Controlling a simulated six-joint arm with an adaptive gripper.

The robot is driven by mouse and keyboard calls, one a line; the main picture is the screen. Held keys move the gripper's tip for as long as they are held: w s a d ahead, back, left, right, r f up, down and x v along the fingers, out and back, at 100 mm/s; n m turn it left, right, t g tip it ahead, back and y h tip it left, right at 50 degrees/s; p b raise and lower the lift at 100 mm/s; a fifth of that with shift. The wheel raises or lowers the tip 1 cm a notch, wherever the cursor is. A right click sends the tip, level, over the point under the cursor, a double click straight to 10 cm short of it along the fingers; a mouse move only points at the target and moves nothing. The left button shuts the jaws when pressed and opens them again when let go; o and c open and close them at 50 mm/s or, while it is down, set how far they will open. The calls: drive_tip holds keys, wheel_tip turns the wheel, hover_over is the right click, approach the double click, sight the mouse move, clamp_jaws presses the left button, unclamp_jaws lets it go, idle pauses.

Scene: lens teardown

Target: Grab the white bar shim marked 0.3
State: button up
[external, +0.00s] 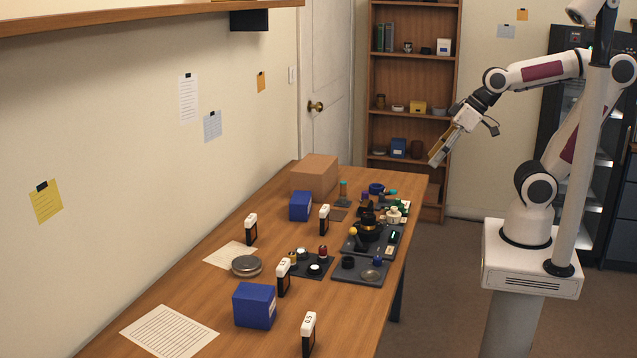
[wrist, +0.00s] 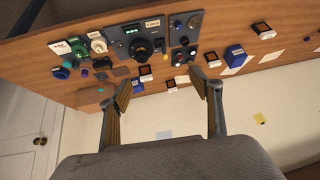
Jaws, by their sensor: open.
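Several white-topped bar shims with dark lower parts stand on the wooden table. In the external view one is at the near edge (external: 309,333), its mark looking like 0.5. Others are near the middle (external: 284,276), at the back left (external: 251,229) and by the small blue box (external: 324,219). Their marks are too small to read surely, so I cannot tell which is 0.3. White-and-dark shims also show in the wrist view (wrist: 211,60). My gripper (external: 437,157) is open and empty, raised beyond the table's right edge; its fingers spread apart in the wrist view (wrist: 163,85).
Blue boxes (external: 255,305), a cardboard box (external: 315,175), a round tin (external: 246,265) and dark trays with lens parts (external: 361,271) crowd the table (external: 210,308). Paper sheets (external: 170,331) lie at the left. The air around my gripper is clear.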

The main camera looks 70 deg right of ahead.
drive_tip(key=w+a+f+t+y, duration=0.1)
drive_tip(key=w+a+f+t, duration=0.1)
drive_tip(key=w+a, duration=0.8)
drive_tip(key=w+a+f+t+y, duration=0.1)
drive_tip(key=w+a+f+y, duration=0.1)
drive_tip(key=w+a, duration=0.85)
drive_tip(key=w+a+f+t+h, duration=0.1)
drive_tip(key=w+a+f+t, duration=0.1)
drive_tip(key=w+a+f, duration=0.45)
drive_tip(key=t+h, duration=0.2)
drive_tip(key=h, duration=0.1)
approach(286, 269)
drive_tip(key=x, duration=0.3)
drive_tip(key=shift+d+f, duration=0.15)
drive_tip(key=shift+x, duration=1.25)
